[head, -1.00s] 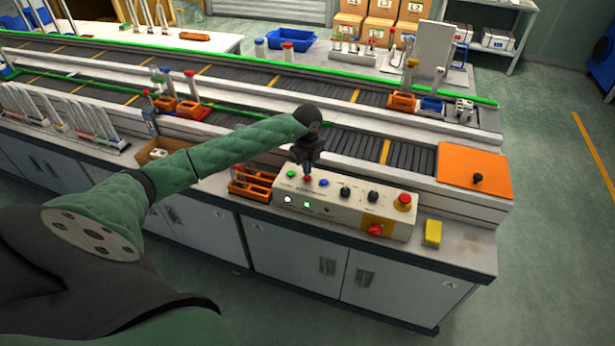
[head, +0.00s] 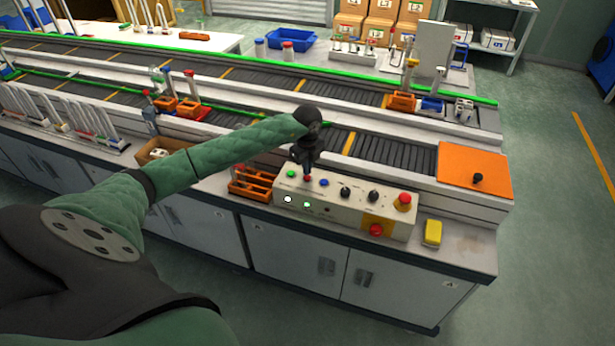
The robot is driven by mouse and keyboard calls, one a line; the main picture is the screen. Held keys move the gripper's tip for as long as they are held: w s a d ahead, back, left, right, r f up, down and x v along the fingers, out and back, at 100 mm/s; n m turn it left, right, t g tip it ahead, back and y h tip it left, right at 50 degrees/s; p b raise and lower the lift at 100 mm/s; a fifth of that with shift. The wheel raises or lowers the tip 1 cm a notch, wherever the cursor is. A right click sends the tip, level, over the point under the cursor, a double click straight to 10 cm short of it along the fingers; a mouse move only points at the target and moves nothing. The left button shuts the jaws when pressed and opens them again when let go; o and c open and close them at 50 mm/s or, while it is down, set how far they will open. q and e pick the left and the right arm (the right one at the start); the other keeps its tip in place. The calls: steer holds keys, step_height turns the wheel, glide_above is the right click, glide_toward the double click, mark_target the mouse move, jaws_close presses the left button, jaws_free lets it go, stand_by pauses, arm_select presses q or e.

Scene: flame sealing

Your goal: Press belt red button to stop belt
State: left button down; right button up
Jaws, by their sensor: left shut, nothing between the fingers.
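The control panel (head: 340,213) is a cream box on the front bench, with several buttons, two black knobs and lit lamps. A small red button (head: 307,179) sits in its top row between a green button (head: 290,174) and a blue button (head: 323,183). My left gripper (head: 306,170) is shut and empty, pointing down right over the small red button. The fingertips partly cover it, and I cannot tell whether they touch it. Larger red knobs sit at the panel's right end, on top (head: 404,199) and on the front (head: 376,230). My right gripper is not in view.
The conveyor belt (head: 395,152) runs behind the panel, with an orange plate (head: 473,168) at its right end. An orange rack (head: 252,184) stands left of the panel, a yellow block (head: 433,232) right of it. The bench corner beyond the block is clear.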

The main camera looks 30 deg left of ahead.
arm_select(q)
steer(key=shift+f+b, duration=0.55)
steer(key=shift+f, duration=0.35)
stand_by(0.5)
steer(key=shift+r, duration=0.1)
step_height(320, 180, up, 8)
steer(key=p, duration=0.3)
stand_by(0.7)
stand_by(0.5)
